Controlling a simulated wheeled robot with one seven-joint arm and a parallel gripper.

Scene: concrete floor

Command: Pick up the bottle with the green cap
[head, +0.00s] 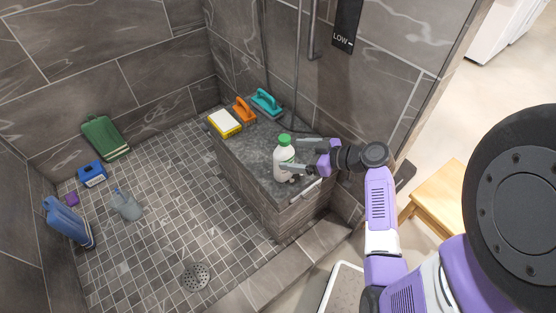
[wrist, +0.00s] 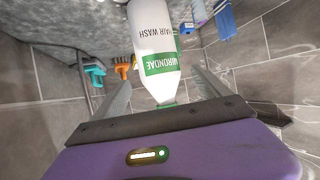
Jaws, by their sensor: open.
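The white bottle (head: 285,172) with a green cap (head: 284,140) stands upright on the grey stone bench (head: 255,150). My gripper (head: 289,154) is at its upper part, with the open fingers reaching in from the right. In the wrist view the bottle (wrist: 155,45) appears upside down, its label reading "hair wash". It lies between the two spread fingers of my gripper (wrist: 160,82), with visible gaps at both sides. The green cap end (wrist: 166,104) is close to the gripper's base and partly hidden by it.
A yellow-and-white sponge (head: 225,123), an orange brush (head: 244,110) and a teal brush (head: 266,102) sit at the bench's far end. On the tiled floor are a blue bottle (head: 68,222), a clear bottle (head: 126,204) and a blue box (head: 92,174). A wall stands behind the bench.

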